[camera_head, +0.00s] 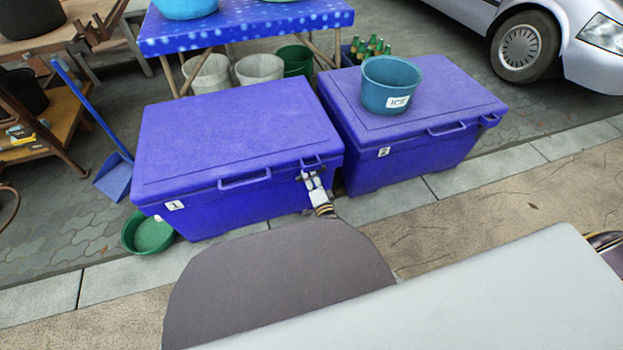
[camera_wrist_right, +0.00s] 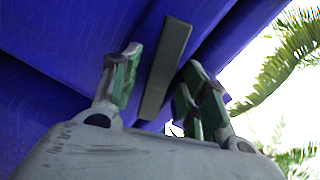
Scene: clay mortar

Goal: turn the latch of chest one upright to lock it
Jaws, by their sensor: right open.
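Chest one (camera_head: 235,165) is the blue lidded chest on the left, with a "1" label on its front; its lid is down. My right gripper (camera_head: 312,180) is at the right end of its front, just below the lid edge. In the right wrist view, the latch (camera_wrist_right: 166,65) is a dark grey flat bar against the blue chest. The open fingers of my right gripper (camera_wrist_right: 162,82) stand on either side of it, with gaps showing. In the head view the gripper hides the latch, so its tilt is unclear there. My left gripper is out of view.
Chest two (camera_head: 440,140) stands close on the right, a narrow gap away, with a teal ICE bucket (camera_head: 390,88) on its lid. A green basin (camera_head: 148,232) and a blue dustpan (camera_head: 115,177) are at left. A blue-covered table (camera_head: 245,27) stands behind.

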